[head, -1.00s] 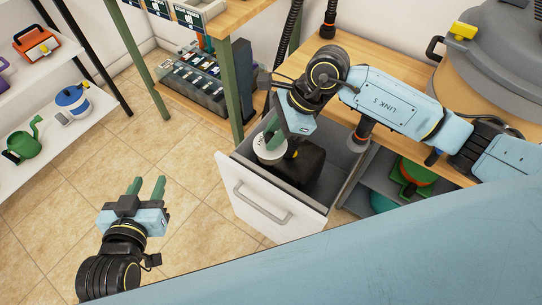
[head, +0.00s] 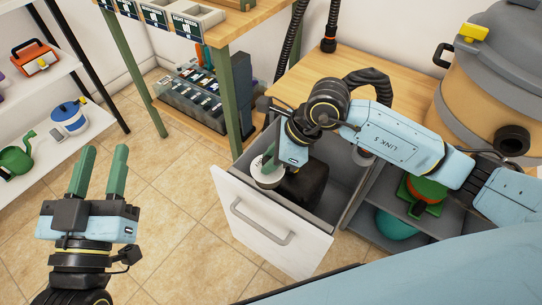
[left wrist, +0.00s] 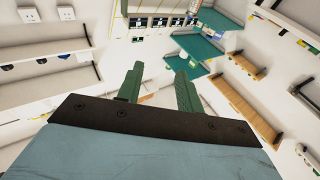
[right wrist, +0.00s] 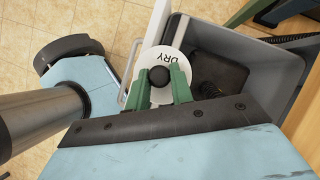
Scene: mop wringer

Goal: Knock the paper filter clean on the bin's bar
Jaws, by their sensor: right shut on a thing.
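A white round piece marked DRY (right wrist: 178,57), apparently the paper filter, has a black knob (right wrist: 159,76) on top. My right gripper (right wrist: 163,80) is shut on this knob, one green finger on each side. In the head view the filter (head: 265,177) is at the front left corner of an open drawer (head: 262,222), just inside its white front. I cannot tell whether it touches the drawer. My left gripper (head: 97,165) is open and empty over the floor at the left; its spread fingers also show in the left wrist view (left wrist: 159,88). I cannot make out the bin's bar.
A dark block (head: 308,184) sits in the drawer beside the filter. A large vacuum drum (head: 485,90) stands on the wooden top (head: 395,78). A lower shelf at right holds a teal ball (head: 396,225). White shelves stand at far left; the tiled floor between is clear.

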